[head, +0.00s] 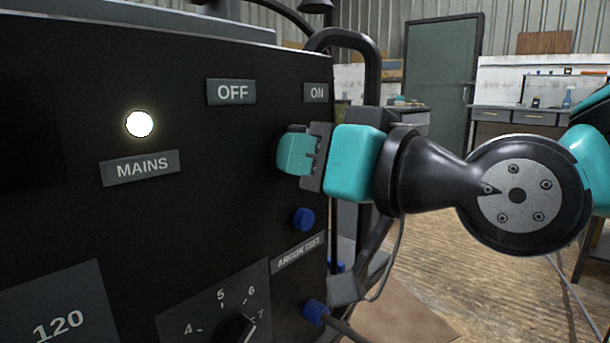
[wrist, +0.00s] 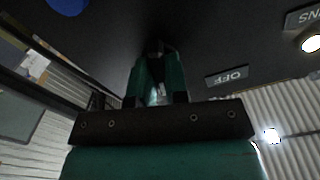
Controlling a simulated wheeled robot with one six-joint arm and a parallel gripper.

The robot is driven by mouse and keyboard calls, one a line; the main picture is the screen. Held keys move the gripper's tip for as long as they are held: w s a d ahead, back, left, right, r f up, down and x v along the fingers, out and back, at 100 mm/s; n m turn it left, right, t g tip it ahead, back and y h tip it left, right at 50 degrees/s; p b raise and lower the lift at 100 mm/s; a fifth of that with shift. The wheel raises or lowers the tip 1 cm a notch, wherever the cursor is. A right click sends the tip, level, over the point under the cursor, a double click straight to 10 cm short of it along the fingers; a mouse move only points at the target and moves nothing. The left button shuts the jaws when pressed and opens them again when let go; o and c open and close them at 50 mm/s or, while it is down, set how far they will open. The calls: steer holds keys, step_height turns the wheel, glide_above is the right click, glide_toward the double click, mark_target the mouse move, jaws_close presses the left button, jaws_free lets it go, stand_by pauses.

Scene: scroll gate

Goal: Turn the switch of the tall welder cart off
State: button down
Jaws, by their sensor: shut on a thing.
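The dark front panel of the welder cart (head: 70,220) fills the left of the head view. Its OFF label (head: 232,92) and ON label (head: 316,93) sit side by side near the top. My gripper (head: 285,151) is at the panel just below these labels, closer under ON. In the wrist view, my teal fingers (wrist: 156,68) are shut around a small dark switch (wrist: 155,47) on the panel. The switch is hidden by the fingers in the head view, and its angle cannot be told. The MAINS lamp (head: 139,124) glows white.
A blue button (head: 304,219) and the ARGON TEST label (head: 299,253) are below my gripper. A numbered dial (head: 236,328) is lower left. A black tube handle (head: 370,65) rises behind the panel's right edge. Wooden floor (head: 470,290) is open at right.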

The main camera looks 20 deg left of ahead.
steer(key=n+b, duration=0.8)
steer(key=n, duration=0.3)
steer(key=shift+s, duration=0.1)
steer(key=shift+n, duration=0.3)
stand_by(0.3)
steer(key=c, duration=1.1)
jaws_free()
steer(key=shift+b, duration=0.3)
